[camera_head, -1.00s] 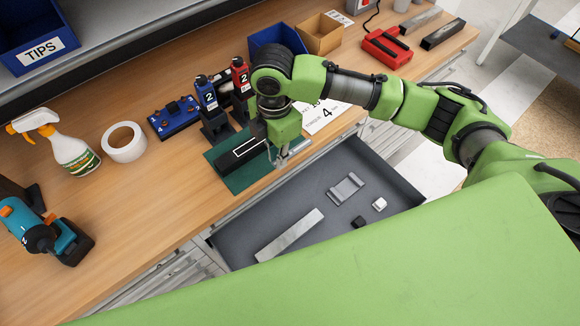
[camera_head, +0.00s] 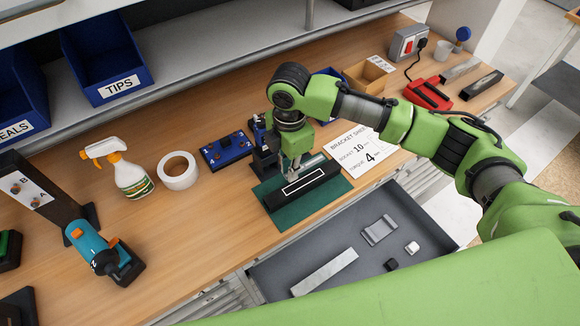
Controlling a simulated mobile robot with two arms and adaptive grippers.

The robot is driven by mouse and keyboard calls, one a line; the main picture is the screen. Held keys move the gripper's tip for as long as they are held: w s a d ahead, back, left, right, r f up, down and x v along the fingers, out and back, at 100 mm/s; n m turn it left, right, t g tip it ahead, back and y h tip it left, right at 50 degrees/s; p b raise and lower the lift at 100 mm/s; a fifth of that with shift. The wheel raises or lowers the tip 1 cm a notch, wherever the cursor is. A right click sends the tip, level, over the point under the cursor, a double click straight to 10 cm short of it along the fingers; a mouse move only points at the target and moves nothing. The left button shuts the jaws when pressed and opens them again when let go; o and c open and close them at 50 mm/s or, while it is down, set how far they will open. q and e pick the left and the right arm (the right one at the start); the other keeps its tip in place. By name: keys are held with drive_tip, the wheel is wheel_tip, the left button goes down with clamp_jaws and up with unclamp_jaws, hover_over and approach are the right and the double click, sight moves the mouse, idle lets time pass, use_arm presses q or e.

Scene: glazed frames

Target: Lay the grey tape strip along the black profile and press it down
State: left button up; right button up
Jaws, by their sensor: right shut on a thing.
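The black profile (camera_head: 322,182) lies on a green mat (camera_head: 286,216) near the bench's front edge, with a white outlined rectangle on its top face. My right gripper (camera_head: 296,163) points down just behind the profile, above the far part of the mat. It is shut on a small grey piece, which seems to be the grey tape strip (camera_head: 312,160). The strip shows behind the profile, partly hidden by the fingers; I cannot tell whether it touches the profile. My left gripper is not in view.
An open drawer (camera_head: 290,275) below the bench front holds a grey bar (camera_head: 325,270) and small parts. A tape roll (camera_head: 178,171), spray bottle (camera_head: 131,177) and blue driver (camera_head: 95,247) stand left. A bracket sheet (camera_head: 358,143) lies right of the gripper.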

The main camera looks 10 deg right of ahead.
sight(290, 190)
drive_tip(key=shift+p, duration=0.35)
drive_tip(key=shift+s+f+b, duration=0.1)
drive_tip(key=shift+f+b, duration=0.2)
drive_tip(key=shift+f, duration=0.4)
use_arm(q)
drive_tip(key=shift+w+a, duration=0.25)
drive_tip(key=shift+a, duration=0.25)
use_arm(e)
drive_tip(key=shift+f, duration=1.05)
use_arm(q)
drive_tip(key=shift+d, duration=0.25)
use_arm(e)
drive_tip(key=shift+f, duration=0.15)
drive_tip(key=shift+f+b, duration=0.5)
drive_tip(key=shift+f, duration=0.35)
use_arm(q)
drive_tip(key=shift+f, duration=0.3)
use_arm(e)
drive_tip(key=shift+f, duration=0.1)
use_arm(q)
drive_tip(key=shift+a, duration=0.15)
use_arm(e)
drive_tip(key=shift+f, duration=0.1)
drive_tip(key=shift+f, duration=0.5)
